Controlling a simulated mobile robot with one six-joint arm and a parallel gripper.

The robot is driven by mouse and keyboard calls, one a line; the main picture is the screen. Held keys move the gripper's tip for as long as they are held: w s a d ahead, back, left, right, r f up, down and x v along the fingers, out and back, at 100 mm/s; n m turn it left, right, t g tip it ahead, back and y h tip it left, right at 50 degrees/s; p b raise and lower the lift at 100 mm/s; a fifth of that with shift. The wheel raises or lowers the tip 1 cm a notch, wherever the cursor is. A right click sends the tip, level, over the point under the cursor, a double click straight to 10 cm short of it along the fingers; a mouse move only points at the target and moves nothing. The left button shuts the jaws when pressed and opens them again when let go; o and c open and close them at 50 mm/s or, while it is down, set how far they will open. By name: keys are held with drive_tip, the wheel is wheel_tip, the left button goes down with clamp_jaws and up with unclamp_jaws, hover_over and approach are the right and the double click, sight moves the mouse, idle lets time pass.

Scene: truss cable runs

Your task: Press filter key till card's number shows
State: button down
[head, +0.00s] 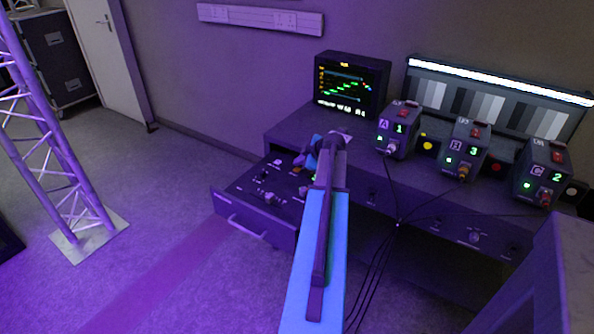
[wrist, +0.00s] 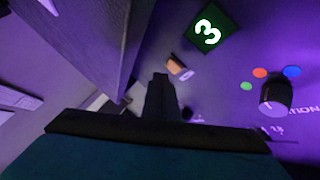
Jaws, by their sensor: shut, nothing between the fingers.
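A green display (wrist: 212,29) in the wrist view shows the number 3. Below it is a small orange key (wrist: 176,66) with a pale mark beside it. My gripper (wrist: 160,80) is shut and empty, its tip close to the left of the orange key; I cannot tell whether they touch. In the head view my gripper is over the pulled-out drawer panel (head: 240,194), partly hidden by my own arm. No card with a readable number can be made out for certain.
A black knob (wrist: 276,95) with red, blue and green dots is right of the key. In the head view, a monitor (head: 350,86) and three boxes stand on the desk, showing 1 (head: 398,129), 3 (head: 466,148) and 2 (head: 540,174). Cables hang in front.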

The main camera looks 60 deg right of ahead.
sight(299, 172)
drive_tip(key=shift+r+p, duration=0.3)
drive_tip(key=shift+r, duration=2.1)
drive_tip(key=shift+s+f, duration=0.1)
